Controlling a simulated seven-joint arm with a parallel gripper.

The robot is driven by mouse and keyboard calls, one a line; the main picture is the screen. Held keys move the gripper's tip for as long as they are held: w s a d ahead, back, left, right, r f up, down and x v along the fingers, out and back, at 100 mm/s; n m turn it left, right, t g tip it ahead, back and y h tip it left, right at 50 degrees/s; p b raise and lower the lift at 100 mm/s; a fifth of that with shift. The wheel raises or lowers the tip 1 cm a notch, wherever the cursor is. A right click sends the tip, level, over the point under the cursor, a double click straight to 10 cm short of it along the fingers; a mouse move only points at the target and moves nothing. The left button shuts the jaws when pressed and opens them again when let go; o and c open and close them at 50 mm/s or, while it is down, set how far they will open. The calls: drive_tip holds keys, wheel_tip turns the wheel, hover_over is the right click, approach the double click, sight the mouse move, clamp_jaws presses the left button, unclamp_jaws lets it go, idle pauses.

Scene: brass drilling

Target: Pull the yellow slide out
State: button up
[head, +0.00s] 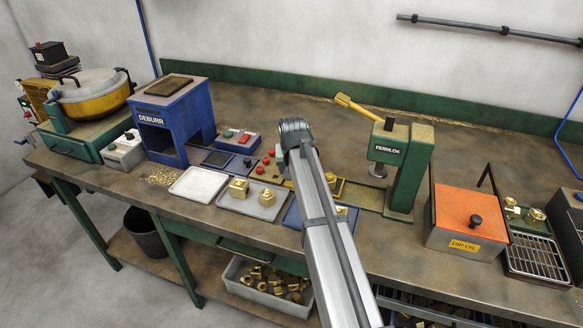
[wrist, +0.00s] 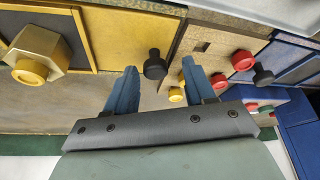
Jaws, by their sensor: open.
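The yellow slide (wrist: 120,25) is a flat yellow plate with a round black knob (wrist: 155,65) near its right edge in the wrist view. To its left, a brass hex piece (wrist: 38,55) sits over a dark square with a yellow border. In the head view only a bit of yellow (head: 351,192) shows beside my arm. My gripper (wrist: 159,67) is open, its two blue fingers apart. In the wrist view the knob appears between the fingertips; I cannot tell whether they touch it. In the head view my arm mostly hides the gripper.
The green FERNLOK press (head: 406,165) with its yellow lever stands right of my arm. In the wrist view, red buttons (wrist: 243,61) and a second dark knob (wrist: 263,76) are close to the right finger. A grey tray (head: 262,207) with brass pieces lies to the left.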

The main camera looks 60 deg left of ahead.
drive_tip(key=v, duration=1.3)
drive_tip(key=shift+r, duration=0.4)
drive_tip(key=shift+d, duration=0.1)
